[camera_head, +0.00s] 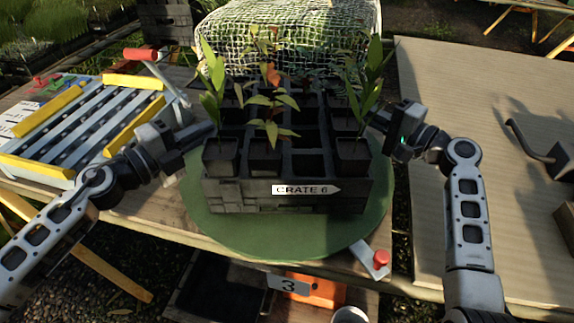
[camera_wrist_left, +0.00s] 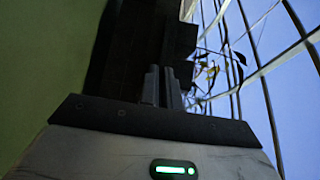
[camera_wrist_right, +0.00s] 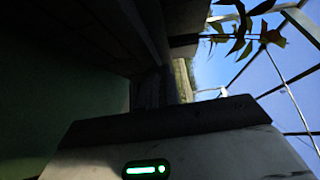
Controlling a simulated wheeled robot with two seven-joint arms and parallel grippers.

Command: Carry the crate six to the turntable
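Crate six (camera_head: 230,190), dark and labelled "CRATE 6" in front, is over the round green turntable (camera_head: 300,238). It appears level, and I cannot tell whether its base touches the disc. Several dark pots with leafy seedlings stand in its cells. My left gripper (camera_head: 208,130) is at the crate's left side, and my right gripper (camera_head: 374,123) is at its right side. In the left wrist view the fingers (camera_wrist_left: 162,86) are close together at the dark crate wall. In the right wrist view the fingers (camera_wrist_right: 158,88) are dim against the crate; their grasp is partly hidden.
A slatted rack with yellow bars (camera_head: 90,115) stands at left. A netted bale (camera_head: 290,30) is behind the crate. A red-knobbed lever (camera_head: 380,259) sits at the turntable's front right. A beige table (camera_head: 470,90) at right has mostly clear room. A "3" sign (camera_head: 288,285) is below.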

